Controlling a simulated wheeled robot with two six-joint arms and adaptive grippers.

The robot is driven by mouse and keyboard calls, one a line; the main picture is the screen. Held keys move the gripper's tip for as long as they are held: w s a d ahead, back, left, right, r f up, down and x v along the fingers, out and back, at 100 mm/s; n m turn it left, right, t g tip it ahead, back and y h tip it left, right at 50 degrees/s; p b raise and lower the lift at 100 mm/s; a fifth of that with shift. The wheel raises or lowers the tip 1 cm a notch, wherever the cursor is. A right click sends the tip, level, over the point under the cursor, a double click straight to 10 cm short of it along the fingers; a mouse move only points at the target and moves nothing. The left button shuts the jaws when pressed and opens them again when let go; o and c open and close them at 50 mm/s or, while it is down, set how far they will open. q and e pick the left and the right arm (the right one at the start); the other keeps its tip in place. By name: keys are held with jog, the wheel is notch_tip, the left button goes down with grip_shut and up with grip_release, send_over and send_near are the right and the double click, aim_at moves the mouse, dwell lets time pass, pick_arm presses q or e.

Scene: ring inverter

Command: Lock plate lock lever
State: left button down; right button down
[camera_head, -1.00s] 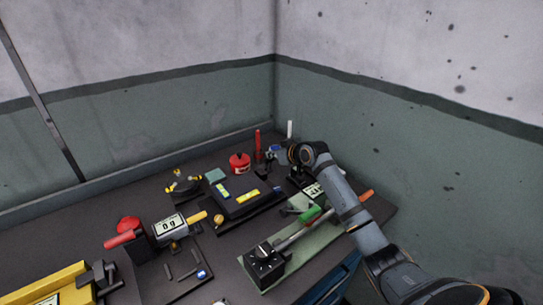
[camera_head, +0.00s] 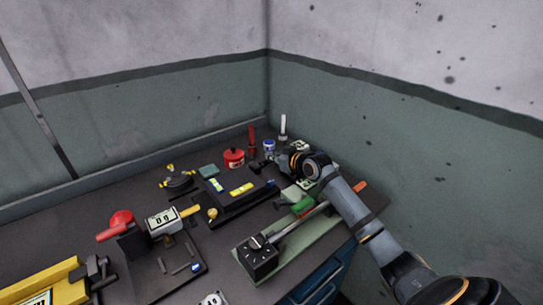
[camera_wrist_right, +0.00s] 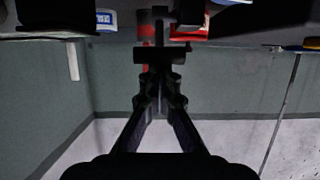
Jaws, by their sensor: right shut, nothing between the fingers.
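I cannot tell for sure which part is the plate lock lever. A black plate fixture (camera_head: 250,201) with yellow and blue-marked parts lies at the middle back of the bench. My right gripper (camera_head: 262,163) is just behind its right end, pointing left, low over the bench near the red pot. In the right wrist view my right gripper (camera_wrist_right: 160,60) is shut and empty, with a dark upright part in line with its tips; whether they touch is unclear. My left gripper is out of view.
A red pot (camera_head: 233,158), a blue-topped jar (camera_head: 269,145), a red stick (camera_head: 252,142) and a white stick (camera_head: 283,127) stand behind. The wall is close on the right.

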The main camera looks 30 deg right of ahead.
jog(key=shift+w, duration=0.2)
dwell(0.3)
jog(key=shift+w+a+r, duration=0.1)
jog(key=shift+w, duration=0.55)
jog(key=shift+r, duration=0.25)
notch_tip(320, 180, up, 10)
jog(key=shift+f, duration=0.25)
jog(key=shift+r, duration=0.1)
